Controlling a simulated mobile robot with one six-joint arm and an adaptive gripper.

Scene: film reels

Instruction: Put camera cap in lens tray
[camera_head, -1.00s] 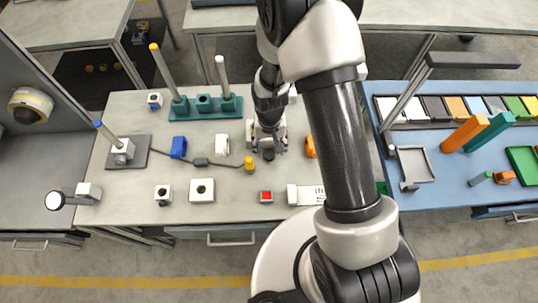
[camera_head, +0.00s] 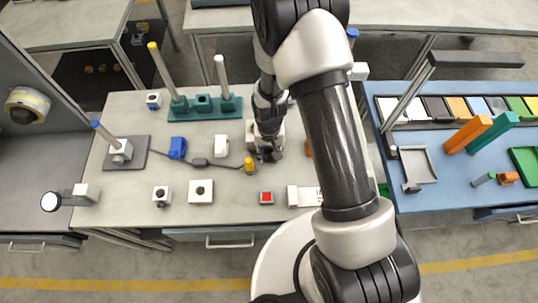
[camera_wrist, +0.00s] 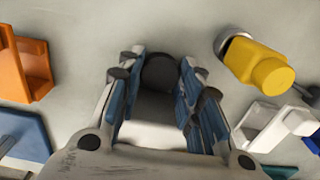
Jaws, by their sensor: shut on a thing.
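The camera cap, a small dark round piece (camera_wrist: 160,72), sits between my fingertips in the wrist view. My gripper (camera_wrist: 161,68) is shut on it, with a finger pair on each side. In the head view my gripper (camera_head: 268,150) is low over the grey workbench, and the cap there is mostly hidden by the fingers. A shallow grey square tray (camera_head: 434,178) lies on the blue table to the right, and a green tray (camera_head: 516,171) lies farther right. I cannot tell by sight which one is the lens tray.
A yellow-capped plug (camera_wrist: 270,72) and a white piece (camera_head: 221,146) stand close left of my gripper in the head view. An orange bracket (camera_wrist: 25,70) is on the other side.

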